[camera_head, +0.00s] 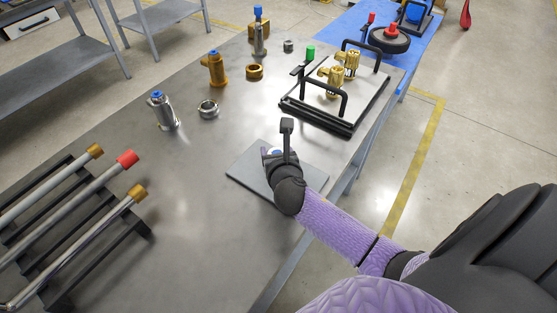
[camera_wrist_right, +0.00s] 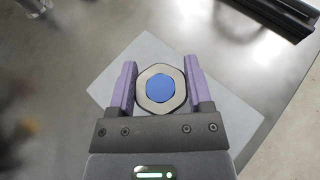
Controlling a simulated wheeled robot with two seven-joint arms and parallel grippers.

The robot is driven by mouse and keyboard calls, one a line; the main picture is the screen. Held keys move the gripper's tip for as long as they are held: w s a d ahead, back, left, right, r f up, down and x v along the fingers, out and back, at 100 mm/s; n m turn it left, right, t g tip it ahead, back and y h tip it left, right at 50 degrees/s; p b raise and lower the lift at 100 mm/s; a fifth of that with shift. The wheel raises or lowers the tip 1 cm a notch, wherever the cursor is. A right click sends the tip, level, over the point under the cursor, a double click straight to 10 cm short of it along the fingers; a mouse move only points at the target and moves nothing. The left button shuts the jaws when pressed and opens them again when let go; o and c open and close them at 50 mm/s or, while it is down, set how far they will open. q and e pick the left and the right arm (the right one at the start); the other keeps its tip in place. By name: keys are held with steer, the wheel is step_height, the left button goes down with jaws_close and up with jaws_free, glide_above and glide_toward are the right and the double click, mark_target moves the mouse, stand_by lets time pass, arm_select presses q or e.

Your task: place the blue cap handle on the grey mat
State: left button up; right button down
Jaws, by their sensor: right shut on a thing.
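The blue cap handle (camera_wrist_right: 161,89), a blue disc in a dark and silver hexagonal collar seen from above, sits between the purple fingers of my right gripper (camera_wrist_right: 160,90). The fingers are shut on its two sides. In the head view my right gripper (camera_head: 272,154) is over the grey mat (camera_head: 247,176), and only a bit of the blue cap shows. The grey mat (camera_wrist_right: 120,65) lies below the handle in the wrist view. I cannot tell whether the handle touches the mat. My left gripper is not in view.
A silver fitting with a blue cap (camera_head: 166,115), a silver ring (camera_head: 208,109), and a gold fitting (camera_head: 216,70) stand farther back. A black-handled fixture tray (camera_head: 301,112) is beyond the mat. A black rack (camera_head: 100,250) with tubes is at the left.

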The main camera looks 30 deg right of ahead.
step_height(320, 180, down, 4)
steer(key=shift+r+b, duration=0.25)
steer(key=shift+b, duration=0.6)
steer(key=shift+r, duration=0.25)
jaws_free()
steer(key=shift+f, duration=0.15)
steer(key=shift+r+p, duration=0.2)
steer(key=shift+p, duration=0.1)
steer(key=p+v, duration=0.3)
steer(key=v, duration=0.9)
